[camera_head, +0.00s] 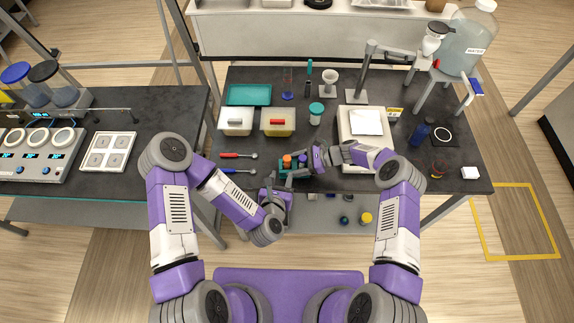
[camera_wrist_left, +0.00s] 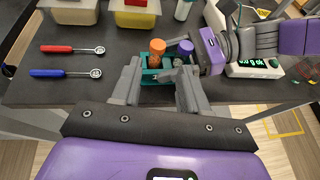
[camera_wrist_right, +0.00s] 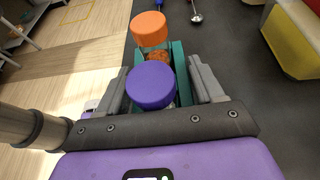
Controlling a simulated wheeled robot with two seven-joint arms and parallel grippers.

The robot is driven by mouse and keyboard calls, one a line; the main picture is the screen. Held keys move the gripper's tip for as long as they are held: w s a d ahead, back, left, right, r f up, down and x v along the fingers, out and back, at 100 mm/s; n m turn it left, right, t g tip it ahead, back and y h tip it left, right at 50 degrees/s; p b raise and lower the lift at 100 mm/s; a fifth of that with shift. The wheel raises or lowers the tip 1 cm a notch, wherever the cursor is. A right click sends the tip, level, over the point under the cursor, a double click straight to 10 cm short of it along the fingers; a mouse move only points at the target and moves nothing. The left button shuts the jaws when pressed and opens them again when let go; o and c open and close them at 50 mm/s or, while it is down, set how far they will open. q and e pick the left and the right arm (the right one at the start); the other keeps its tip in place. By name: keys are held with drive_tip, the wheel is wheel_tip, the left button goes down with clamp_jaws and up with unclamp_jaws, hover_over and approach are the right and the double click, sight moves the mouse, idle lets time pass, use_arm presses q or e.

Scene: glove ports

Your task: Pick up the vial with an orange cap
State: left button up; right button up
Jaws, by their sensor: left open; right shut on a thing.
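The vial with an orange cap (camera_head: 287,158) stands in a small teal rack (camera_wrist_left: 148,78). Its cap also shows in the left wrist view (camera_wrist_left: 157,46) and the right wrist view (camera_wrist_right: 149,29). A vial with a purple cap (camera_wrist_right: 151,86) stands in the same rack, to the right in the left wrist view. My left gripper (camera_wrist_left: 157,85) is open and empty, its fingers on the near side of the rack with the orange cap between and beyond them. My right gripper (camera_wrist_right: 163,88) is shut on the teal rack, its fingers along the outer walls around the purple-capped end.
A red-handled tool (camera_wrist_left: 72,49) and a blue-handled tool (camera_wrist_left: 65,73) lie left of the rack. A balance (camera_head: 365,150) stands to the right. The table's front edge is close to the rack.

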sight(286, 162)
use_arm(q)
drive_tip(key=shift+s+f+x, duration=0.1)
drive_tip(key=shift+f+x, duration=0.1)
drive_tip(key=shift+x, duration=1.7)
drive_tip(key=shift+s+f+x, duration=0.1)
drive_tip(key=shift+f+x, duration=0.1)
drive_tip(key=shift+x, duration=1.7)
drive_tip(key=shift+s+f+x, duration=0.1)
drive_tip(key=shift+f+x, duration=0.1)
drive_tip(key=shift+x, duration=1.7)
drive_tip(key=shift+a, duration=0.1)
clamp_jaws()
